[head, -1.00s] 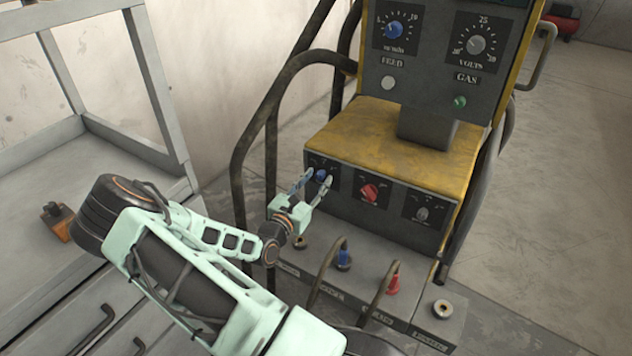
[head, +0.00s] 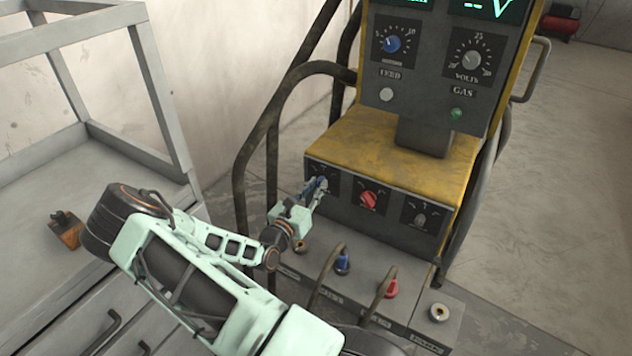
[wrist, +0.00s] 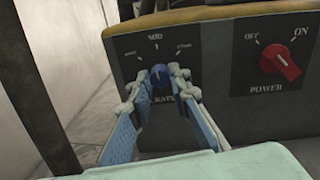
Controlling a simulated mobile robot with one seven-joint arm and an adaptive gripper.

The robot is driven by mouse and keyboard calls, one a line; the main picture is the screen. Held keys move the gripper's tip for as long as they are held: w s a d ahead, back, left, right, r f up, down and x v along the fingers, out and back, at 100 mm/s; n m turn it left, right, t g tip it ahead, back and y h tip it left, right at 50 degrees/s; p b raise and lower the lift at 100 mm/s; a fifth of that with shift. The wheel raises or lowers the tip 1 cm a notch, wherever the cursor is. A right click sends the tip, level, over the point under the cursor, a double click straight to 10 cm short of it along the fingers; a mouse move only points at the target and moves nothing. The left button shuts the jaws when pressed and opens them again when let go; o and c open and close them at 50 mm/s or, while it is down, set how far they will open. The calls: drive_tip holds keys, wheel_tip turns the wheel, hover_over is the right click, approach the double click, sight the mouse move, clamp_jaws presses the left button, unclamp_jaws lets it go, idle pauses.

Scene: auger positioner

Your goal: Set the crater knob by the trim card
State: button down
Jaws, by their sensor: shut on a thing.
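The blue knob (wrist: 159,75) is on a dark plate at the left of the lower front panel. Its marks run in an arc, and the label below it is partly hidden by the fingers. I take it to be the crater knob. My gripper (head: 317,188) is at this knob, and its fingertips (wrist: 157,83) sit on the knob's left and right sides, shut on it. In the head view, the fingers cover most of the knob. I cannot make out a trim card in either view.
The red power knob (wrist: 281,62) is just right, and a grey knob (head: 420,219) is further right. Cables rise from blue (head: 343,262) and red (head: 391,288) plugs on the ledge below. A dark bent tube (head: 243,170) stands left of the machine.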

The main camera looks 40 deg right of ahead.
drive_tip(key=n+p, duration=0.4)
drive_tip(key=shift+r, duration=0.2)
drive_tip(key=shift+f+n+p, duration=0.15)
drive_tip(key=shift+n+p, duration=0.75)
drive_tip(key=shift+n, duration=0.8)
drive_tip(key=c, duration=1.8)
unclamp_jaws()
drive_tip(key=v, duration=1.2)
drive_tip(key=shift+w, duration=0.2)
